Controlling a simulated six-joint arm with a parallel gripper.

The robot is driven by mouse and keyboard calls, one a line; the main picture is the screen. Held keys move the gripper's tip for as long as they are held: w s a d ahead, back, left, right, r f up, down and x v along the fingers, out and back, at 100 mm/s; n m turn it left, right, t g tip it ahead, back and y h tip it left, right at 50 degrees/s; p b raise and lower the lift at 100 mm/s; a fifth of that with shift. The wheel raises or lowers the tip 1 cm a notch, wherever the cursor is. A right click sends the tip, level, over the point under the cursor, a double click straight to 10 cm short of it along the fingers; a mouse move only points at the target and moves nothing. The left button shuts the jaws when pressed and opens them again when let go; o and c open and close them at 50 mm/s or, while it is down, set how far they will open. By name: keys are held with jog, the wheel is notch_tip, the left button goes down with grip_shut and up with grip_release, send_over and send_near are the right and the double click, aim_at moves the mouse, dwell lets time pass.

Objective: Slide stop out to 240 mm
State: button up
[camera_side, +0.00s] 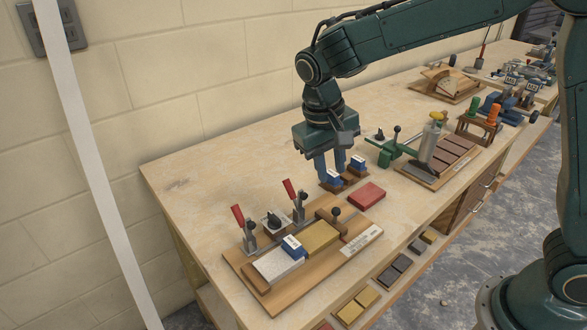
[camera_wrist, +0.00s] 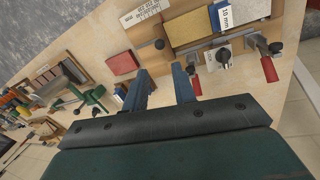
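A wooden jig board (camera_side: 262,283) lies at the front of the bench. Its stop, with a dark round knob (camera_side: 335,211), stands near the board's right end; the knob also shows in the wrist view (camera_wrist: 159,44). A white scale label (camera_side: 361,242) lies beside it, its numbers too small to read. A yellow block (camera_side: 320,237), a blue spacer (camera_side: 293,246) and a grey block (camera_side: 278,264) sit in a row on the jig. My gripper (camera_side: 330,164) points down behind the jig, beside a small rack. In the wrist view its fingers (camera_wrist: 161,88) are apart with nothing between them.
Two red-handled toggle clamps (camera_side: 244,228) (camera_side: 297,200) stand along the jig's back edge. A red block (camera_side: 366,196) lies right of the jig. The small wooden rack (camera_side: 354,179) holds blue spacers. A green clamp (camera_side: 389,150) and a brick tray (camera_side: 440,165) stand farther right.

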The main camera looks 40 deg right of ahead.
aim_at(337, 209)
jog(key=d+f, duration=0.1)
jog(key=f, duration=0.8)
jog(key=d+f, duration=0.1)
jog(key=f, duration=0.3)
jog(key=shift+s+d+f, duration=0.25)
jog(key=shift+s+d, duration=0.05)
jog(key=shift+d, duration=0.05)
jog(key=shift+c, duration=0.2)
grip_shut()
